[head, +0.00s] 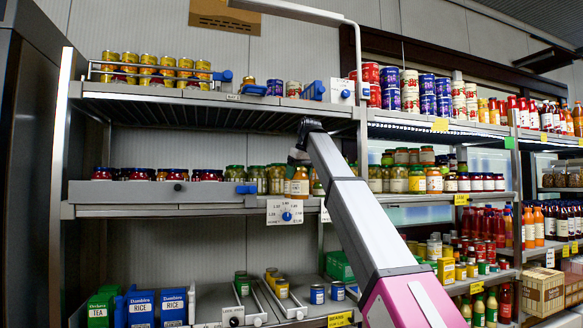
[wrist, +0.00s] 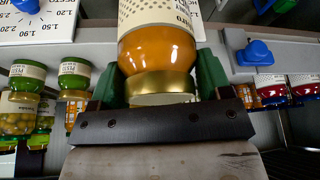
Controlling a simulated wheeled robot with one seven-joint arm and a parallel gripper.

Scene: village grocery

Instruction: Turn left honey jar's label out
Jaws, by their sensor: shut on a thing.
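An amber honey jar (head: 299,185) with a gold lid is at the front of the middle shelf in the head view, above a white price dial. In the wrist view the honey jar (wrist: 157,50) fills the centre, its gold lid nearest the camera. Part of a cream, dotted label with small print shows on the jar; its full face is cut off. My gripper (wrist: 160,78) is shut on the jar, a green finger on each side near the lid. Whether the jar's base touches the shelf is hidden.
Green-lidded pesto jars (wrist: 75,75) stand close to one side of the held jar. Red jars (wrist: 273,85) and a blue clip (wrist: 254,53) are on the other side. The price dial (head: 285,212) hangs at the shelf edge just below. The upper shelf (head: 200,96) overhangs the jars.

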